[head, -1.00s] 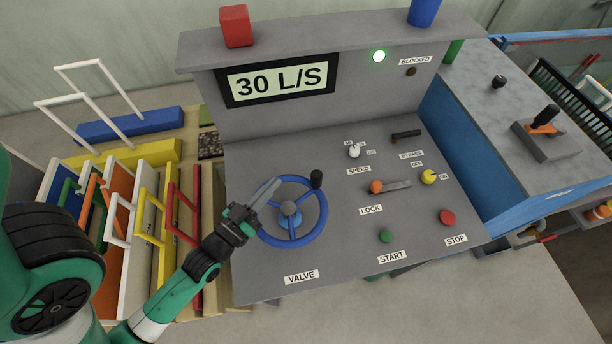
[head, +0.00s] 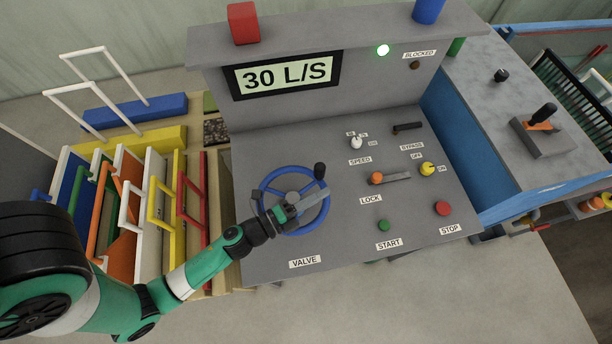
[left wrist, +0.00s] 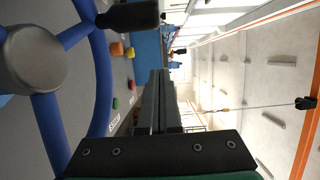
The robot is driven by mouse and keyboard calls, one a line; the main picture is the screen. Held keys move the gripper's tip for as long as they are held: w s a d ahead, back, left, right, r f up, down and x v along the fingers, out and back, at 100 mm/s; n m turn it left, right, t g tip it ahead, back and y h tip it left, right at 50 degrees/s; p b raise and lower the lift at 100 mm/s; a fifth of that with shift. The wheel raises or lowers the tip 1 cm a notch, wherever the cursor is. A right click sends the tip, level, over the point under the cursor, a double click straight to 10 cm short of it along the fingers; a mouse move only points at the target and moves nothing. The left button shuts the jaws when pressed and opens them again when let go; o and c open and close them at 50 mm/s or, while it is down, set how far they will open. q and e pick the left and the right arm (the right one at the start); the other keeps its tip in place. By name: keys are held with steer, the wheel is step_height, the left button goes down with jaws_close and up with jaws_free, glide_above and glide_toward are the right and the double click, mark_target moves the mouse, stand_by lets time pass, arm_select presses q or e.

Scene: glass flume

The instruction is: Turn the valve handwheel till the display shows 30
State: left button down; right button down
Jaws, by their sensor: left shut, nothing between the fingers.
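The blue valve handwheel (head: 264,211) lies on the sloped console panel above the VALVE label (head: 304,262). Its black knob (head: 320,170) is at the upper right of the rim. The display (head: 285,75) reads 30 L/S. In the left wrist view the shut fingers (left wrist: 160,75) are beside the wheel rim (left wrist: 99,90), with the grey hub (left wrist: 33,60) at left. I cannot tell whether they touch the wheel. My right gripper is not in view.
Right of the wheel are the orange LOCK knob (head: 376,178), green START button (head: 383,225) and red STOP button (head: 442,208). A green light (head: 383,50) is lit beside the display. Coloured panels with handles (head: 130,210) stand left of the console.

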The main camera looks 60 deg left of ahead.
mark_target(317, 186)
arm_select(q)
steer(key=w+a+p, duration=0.1)
steer(key=w+a, duration=0.2)
steer(key=shift+a+r+p, duration=0.1)
steer(key=shift+a+p, duration=0.1)
steer(key=shift+p, duration=0.1)
steer(key=shift+a, duration=0.25)
steer(key=shift+s+a+n+y, duration=0.2)
steer(key=shift+a+n+y, duration=0.15)
steer(key=shift+a, duration=0.2)
